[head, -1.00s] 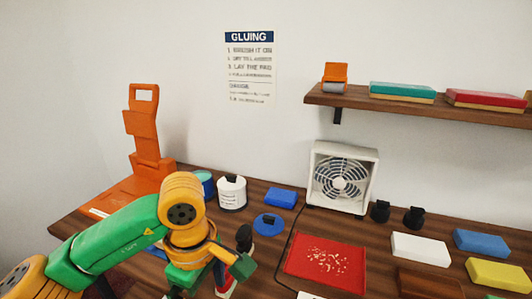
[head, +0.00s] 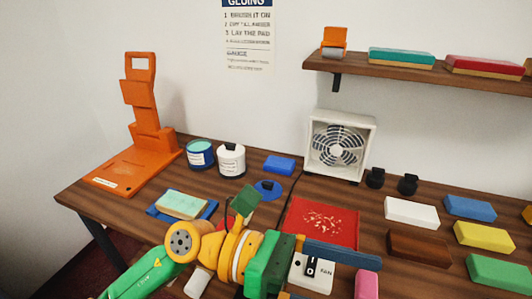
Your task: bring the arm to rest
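My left arm comes in from the lower left. Its gripper (head: 335,281) points right, low over the front of the wooden counter (head: 390,255). One blue finger shows along the upper side, and only a bit of the other shows at the bottom edge. The fingers are apart, with a white FAN switch box (head: 326,271) showing between them. I cannot tell whether the gripper touches the box; I see nothing held. My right gripper is not in view.
A red mat (head: 335,225) with pale flakes lies behind. A fan (head: 340,147), cans (head: 231,160) and an orange stand (head: 146,140) are at the back. Several coloured blocks fill the right side.

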